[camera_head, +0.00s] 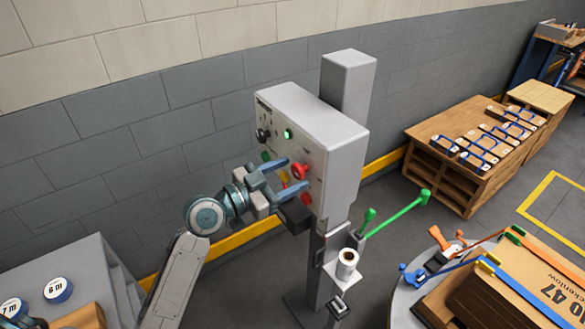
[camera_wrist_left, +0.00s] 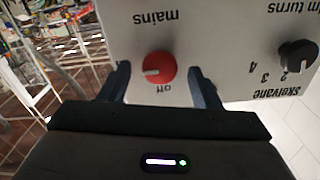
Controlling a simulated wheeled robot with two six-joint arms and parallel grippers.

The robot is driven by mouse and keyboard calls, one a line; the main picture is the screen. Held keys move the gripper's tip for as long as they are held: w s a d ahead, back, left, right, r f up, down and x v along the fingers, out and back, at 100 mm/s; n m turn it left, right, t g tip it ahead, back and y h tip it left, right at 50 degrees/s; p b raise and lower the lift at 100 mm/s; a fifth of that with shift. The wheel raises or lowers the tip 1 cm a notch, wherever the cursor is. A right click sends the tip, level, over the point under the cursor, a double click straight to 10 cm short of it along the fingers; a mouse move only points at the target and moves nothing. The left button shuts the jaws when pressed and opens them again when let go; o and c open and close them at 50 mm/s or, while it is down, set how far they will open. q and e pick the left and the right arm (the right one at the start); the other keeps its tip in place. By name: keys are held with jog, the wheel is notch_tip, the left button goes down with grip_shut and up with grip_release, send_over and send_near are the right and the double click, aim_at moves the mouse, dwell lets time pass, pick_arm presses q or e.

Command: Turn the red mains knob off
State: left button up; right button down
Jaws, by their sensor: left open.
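The red mains knob (camera_head: 300,169) is on the front face of the light grey control box (camera_head: 340,165) on a post. In the left wrist view the red knob (camera_wrist_left: 160,66) shows close up, with a pale pointer mark toward the left of the picture. The labels "mains" and "off" appear upside down above and below it. My left gripper (camera_head: 296,173) is open, its blue fingers on either side of the knob. In the wrist view a gap shows between the knob and each finger; contact cannot be told. My right gripper is not in view.
A black selector knob (camera_wrist_left: 298,56) and a lit green button (camera_head: 287,134) are on the same panel. A paper roll (camera_head: 347,263) and a green-handled lever (camera_head: 400,212) are below the box. A wooden bench (camera_head: 470,150) stands at the right.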

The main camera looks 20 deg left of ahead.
pick_arm(q)
jog(key=shift+x, duration=0.8)
jog(key=c, duration=1)
